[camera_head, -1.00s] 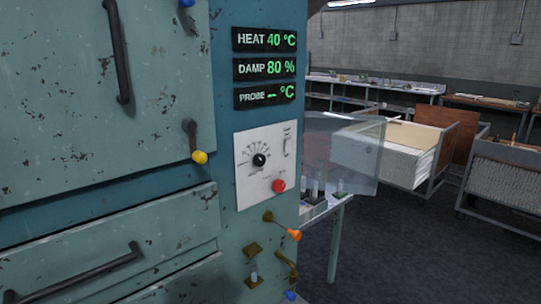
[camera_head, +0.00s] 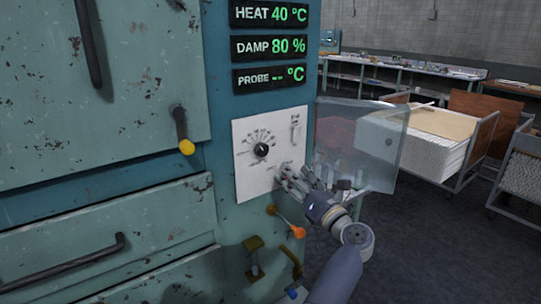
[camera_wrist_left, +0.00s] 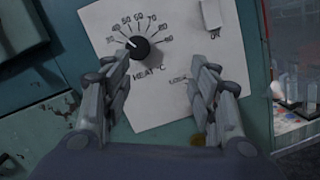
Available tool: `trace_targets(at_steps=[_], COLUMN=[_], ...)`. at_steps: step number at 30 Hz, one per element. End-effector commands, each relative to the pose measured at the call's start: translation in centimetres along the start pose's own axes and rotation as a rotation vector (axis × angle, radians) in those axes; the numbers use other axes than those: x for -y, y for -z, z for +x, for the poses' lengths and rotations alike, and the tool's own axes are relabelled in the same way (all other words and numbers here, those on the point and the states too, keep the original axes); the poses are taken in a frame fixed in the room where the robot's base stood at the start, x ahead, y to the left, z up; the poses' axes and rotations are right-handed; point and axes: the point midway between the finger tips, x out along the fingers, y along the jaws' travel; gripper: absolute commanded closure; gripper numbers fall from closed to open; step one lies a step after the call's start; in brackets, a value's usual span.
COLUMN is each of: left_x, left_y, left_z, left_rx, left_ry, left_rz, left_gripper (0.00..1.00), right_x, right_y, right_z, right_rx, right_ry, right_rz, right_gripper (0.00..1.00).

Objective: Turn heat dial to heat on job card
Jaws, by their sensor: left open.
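The heat dial (camera_head: 262,150) is a black round knob on a white panel (camera_head: 254,185) with a printed scale. In the left wrist view the dial (camera_wrist_left: 139,47) has a light mark toward the upper left, near the low end of the scale. The heat display (camera_head: 270,14) reads 40 °C. My left gripper (camera_head: 285,177) is open and empty, in front of the panel, low and right of the dial in the head view. In the wrist view its fingers (camera_wrist_left: 160,64) stand apart, the left fingertip close to the dial; contact cannot be told. No job card is recognizable.
Below the panel is an orange-tipped lever (camera_head: 298,231). A clear hinged cover (camera_head: 385,150) stands out to the right of the panel. A yellow-knobbed handle (camera_head: 186,146) is on the cabinet at left.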

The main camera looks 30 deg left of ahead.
Motion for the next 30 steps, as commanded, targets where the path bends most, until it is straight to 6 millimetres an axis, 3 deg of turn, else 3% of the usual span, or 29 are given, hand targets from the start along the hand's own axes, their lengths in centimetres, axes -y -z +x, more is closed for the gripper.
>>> trace_targets(at_steps=[3,7,11,21,30], left_x=[-2.5,-3.4,-3.6,-3.8,-3.6], left_y=[-1.9,-2.3,-2.2,-0.9,-0.1], left_z=[0.7,1.1,2.7,8.9,11.3], left_rx=[-0.139,-0.202,-0.207,-0.204,-0.204], left_ry=[-0.042,-0.056,-0.059,-0.059,-0.056], left_rz=[-0.241,-0.339,-0.345,-0.339,-0.341], left_gripper=[0.46,0.46,0.46,0.46,0.46], right_x=[-0.2,-0.3,-0.3,0.3,0.4], right_y=[1.1,1.6,1.6,1.5,1.2], right_z=[0.0,-0.2,-1.0,-3.6,-4.3], right_rx=[-0.017,-0.025,-0.024,-0.018,-0.012], right_ry=[-0.003,-0.004,-0.003,0.004,0.006], right_rz=[0.000,0.000,0.000,0.002,0.002], right_gripper=[0.65,0.65,0.65,0.65,0.65])
